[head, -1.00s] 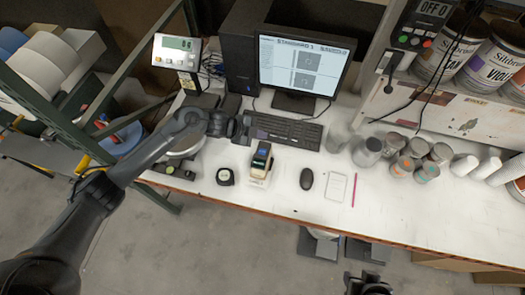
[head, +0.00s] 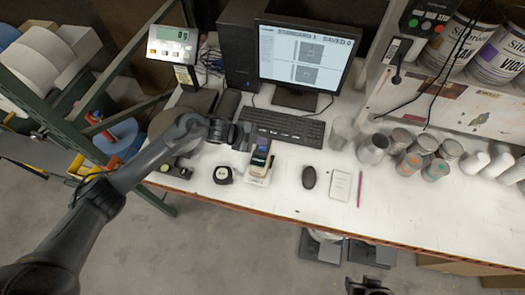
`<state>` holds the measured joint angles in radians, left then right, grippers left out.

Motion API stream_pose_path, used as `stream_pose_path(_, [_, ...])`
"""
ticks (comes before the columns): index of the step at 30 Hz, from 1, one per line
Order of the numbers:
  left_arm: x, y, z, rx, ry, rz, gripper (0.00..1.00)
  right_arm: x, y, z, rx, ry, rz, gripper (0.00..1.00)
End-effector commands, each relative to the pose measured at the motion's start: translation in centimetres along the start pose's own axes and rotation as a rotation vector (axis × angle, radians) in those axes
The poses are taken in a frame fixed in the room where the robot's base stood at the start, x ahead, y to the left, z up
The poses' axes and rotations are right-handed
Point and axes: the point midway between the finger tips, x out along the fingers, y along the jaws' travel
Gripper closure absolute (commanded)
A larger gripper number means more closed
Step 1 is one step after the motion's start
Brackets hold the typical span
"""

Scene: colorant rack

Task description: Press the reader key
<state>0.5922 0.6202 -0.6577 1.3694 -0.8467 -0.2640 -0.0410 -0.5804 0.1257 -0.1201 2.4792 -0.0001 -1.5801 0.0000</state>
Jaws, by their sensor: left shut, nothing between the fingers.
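The reader (head: 257,166) is a small pale handheld device with a dark, lit screen, standing on the white bench in front of the keyboard. Its key is too small to make out. My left gripper (head: 250,140) is shut and empty, at the reader's upper left end. I cannot tell whether it touches the reader. My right gripper (head: 371,286) is low at the bottom edge, over the floor and away from the bench. Its jaws are too dark to read. The monitor (head: 305,58) shows "STANDARD 1" and "SAVED 0".
A tape measure (head: 222,175) lies left of the reader. A black mouse (head: 309,177), a white card (head: 340,184) and a pink pencil (head: 360,188) lie to the right. The keyboard (head: 285,126) is behind. Several cans and cups crowd the right side.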

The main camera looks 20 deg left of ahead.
Motion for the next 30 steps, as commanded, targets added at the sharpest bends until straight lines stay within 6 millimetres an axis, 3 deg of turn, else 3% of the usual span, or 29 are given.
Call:
stream_pose_path(6, [1.15,0.8,0.84,-0.001,0.0,-0.001,1.0,1.16,-0.14,0.35,0.004,0.001,-0.003,0.57])
stream_pose_path(30, [1.18,0.81,0.87,-0.001,0.0,-0.001,1.0,1.13,-0.18,0.31,0.006,0.002,-0.004,0.57])
